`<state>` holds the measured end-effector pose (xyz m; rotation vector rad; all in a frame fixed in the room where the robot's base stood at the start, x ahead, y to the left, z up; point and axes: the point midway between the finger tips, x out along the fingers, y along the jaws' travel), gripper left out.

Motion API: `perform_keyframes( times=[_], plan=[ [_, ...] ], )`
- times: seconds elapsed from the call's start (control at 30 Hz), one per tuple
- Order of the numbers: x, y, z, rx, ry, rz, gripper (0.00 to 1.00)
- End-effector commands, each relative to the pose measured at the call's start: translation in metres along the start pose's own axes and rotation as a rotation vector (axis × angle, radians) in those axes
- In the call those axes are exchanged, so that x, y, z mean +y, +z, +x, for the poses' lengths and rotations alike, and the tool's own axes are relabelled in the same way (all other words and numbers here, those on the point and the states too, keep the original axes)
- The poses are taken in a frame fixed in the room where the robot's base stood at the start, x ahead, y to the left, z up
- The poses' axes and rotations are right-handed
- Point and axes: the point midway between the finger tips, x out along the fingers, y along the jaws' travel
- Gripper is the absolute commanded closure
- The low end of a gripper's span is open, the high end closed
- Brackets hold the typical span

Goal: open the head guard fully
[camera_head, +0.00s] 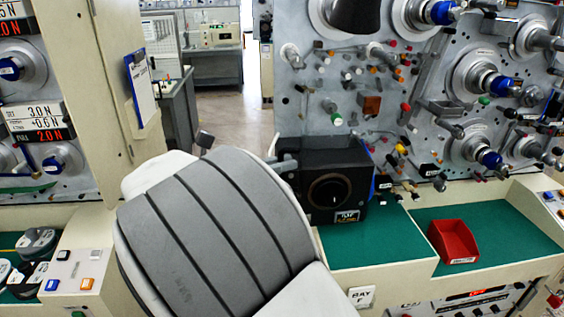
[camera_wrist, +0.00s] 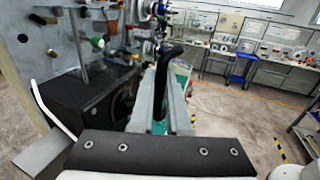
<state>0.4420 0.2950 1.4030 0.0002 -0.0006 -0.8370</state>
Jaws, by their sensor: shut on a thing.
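My gripper (camera_wrist: 161,92) shows in the wrist view with its two long grey fingers closed on a black curved handle (camera_wrist: 160,67). The handle rises between the fingers and bends over to the right at its top. I take it to be the handle of the head guard; the guard's panel cannot be made out, so how far it stands open cannot be told. In the head view my arm hides the gripper and handle.
A grey panel (camera_head: 300,105) crowded with spindles, knobs and pegs rises behind the box. A red bin (camera_head: 453,241) sits on the green bench top (camera_head: 487,223) at right. A cream cabinet (camera_head: 85,80) stands at left. Open floor (camera_wrist: 235,115) lies right of the gripper.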

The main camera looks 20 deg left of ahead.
Motion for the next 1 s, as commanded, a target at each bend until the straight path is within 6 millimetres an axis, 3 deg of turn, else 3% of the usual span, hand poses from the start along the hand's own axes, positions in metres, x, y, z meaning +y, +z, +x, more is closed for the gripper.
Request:
perform_keyframes(
  times=[0.63,0.67,0.7,1.0],
  plan=[
    [0.0019,0.0023,-0.0007,-0.002,-0.008,0.004,1.00],
    [0.0019,0.0023,-0.0008,-0.001,-0.008,0.005,0.82],
    [0.0019,0.0022,-0.0008,-0.001,-0.008,0.004,0.75],
    [0.0007,0.0007,-0.0003,-0.001,-0.012,0.001,0.73]
  ],
)
